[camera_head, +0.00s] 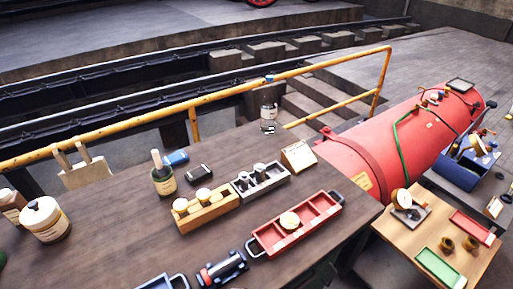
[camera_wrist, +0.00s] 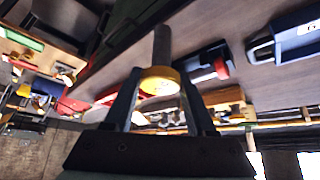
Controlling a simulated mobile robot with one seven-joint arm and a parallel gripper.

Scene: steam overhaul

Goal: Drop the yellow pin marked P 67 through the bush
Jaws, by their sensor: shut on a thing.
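My gripper (camera_wrist: 160,88) shows in the wrist view, shut on a pin with a yellow head (camera_wrist: 158,80) and a grey shank (camera_wrist: 162,46). The head sits between the fingertips and the shank points away from the gripper. Any mark on the head is too blurred to read. My gripper is not seen in the head view. I cannot tell for sure which thing is the bush; two small brown round pieces (camera_head: 458,243) stand on the small light table.
On the dark table (camera_head: 110,225) are a red tray (camera_head: 270,238) holding a yellow-topped piece, a wooden block (camera_head: 218,207) with pale-topped pieces, a grey block (camera_head: 275,181), and jars. A yellow rail (camera_head: 150,119) runs behind. A red boiler (camera_head: 385,150) lies at the right.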

